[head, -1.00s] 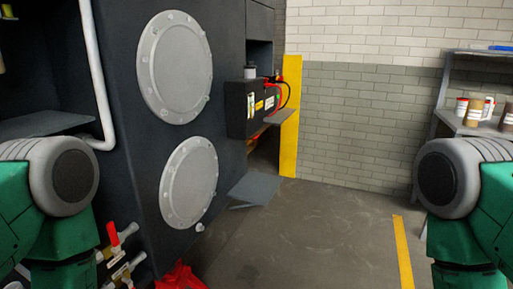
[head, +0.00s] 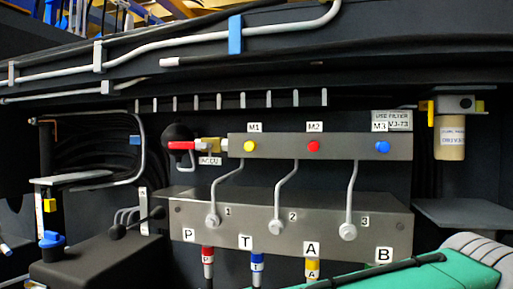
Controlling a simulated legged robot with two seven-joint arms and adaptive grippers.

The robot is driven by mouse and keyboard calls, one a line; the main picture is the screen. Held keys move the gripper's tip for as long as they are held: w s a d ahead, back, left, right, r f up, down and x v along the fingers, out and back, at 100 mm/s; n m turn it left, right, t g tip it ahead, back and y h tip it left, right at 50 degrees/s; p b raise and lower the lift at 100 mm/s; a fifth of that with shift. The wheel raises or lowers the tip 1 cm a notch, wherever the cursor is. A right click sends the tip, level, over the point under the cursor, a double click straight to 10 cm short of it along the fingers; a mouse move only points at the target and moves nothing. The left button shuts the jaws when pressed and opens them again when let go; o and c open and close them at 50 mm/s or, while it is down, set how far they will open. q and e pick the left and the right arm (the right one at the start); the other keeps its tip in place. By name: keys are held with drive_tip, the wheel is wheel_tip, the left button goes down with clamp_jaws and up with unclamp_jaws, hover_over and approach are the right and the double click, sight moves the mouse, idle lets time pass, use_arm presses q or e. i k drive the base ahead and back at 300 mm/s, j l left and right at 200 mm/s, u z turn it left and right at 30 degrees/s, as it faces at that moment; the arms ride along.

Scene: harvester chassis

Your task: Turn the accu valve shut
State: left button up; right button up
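The accu valve (head: 210,146) sits left of the upper manifold bar. It has a yellow body and a red-edged handle (head: 182,146) pointing left, beside a dark round accumulator (head: 178,132). A label reading ACCU (head: 209,161) is just below the valve. Whether the valve is open or shut I cannot tell. Neither gripper shows; only part of my green arm is at the lower right, well away from the valve.
The manifold bar (head: 270,146) carries yellow, red and blue buttons. Below it, a grey block (head: 330,212) has thin levers numbered 1 to 3. A dark box with a black lever (head: 120,228) stands left. A filter (head: 450,137) hangs right. Pipes run above.

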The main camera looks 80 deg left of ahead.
sight(174, 145)
drive_tip(key=u, duration=2.95)
